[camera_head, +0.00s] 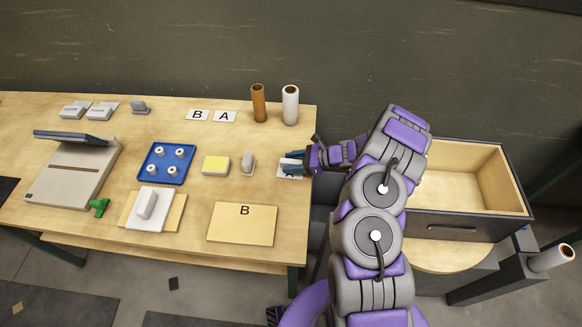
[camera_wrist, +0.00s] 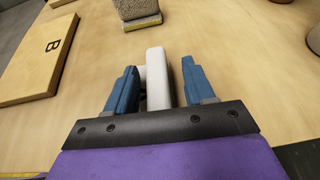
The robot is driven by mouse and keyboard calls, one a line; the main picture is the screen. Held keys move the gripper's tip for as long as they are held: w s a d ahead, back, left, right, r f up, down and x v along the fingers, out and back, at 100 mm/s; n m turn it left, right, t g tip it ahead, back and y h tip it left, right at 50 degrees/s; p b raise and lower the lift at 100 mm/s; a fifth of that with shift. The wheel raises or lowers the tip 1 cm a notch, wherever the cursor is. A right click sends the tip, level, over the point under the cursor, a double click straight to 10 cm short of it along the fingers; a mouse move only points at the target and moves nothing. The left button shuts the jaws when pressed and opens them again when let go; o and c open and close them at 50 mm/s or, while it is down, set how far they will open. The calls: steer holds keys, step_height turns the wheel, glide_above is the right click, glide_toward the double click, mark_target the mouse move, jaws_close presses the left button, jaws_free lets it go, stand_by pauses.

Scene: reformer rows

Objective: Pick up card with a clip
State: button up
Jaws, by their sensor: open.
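No clip can be made out on the card in the head view.
A board marked B (camera_head: 242,224) lies in front and left of my gripper. A yellow block (camera_head: 215,165) is farther left. Brown (camera_head: 259,104) and white (camera_head: 290,106) tubes stand behind. An open wooden drawer (camera_head: 470,175) is right of my arm.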

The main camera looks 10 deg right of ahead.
steer(key=shift+a, duration=0.2)
jaws_close()
stand_by(0.4)
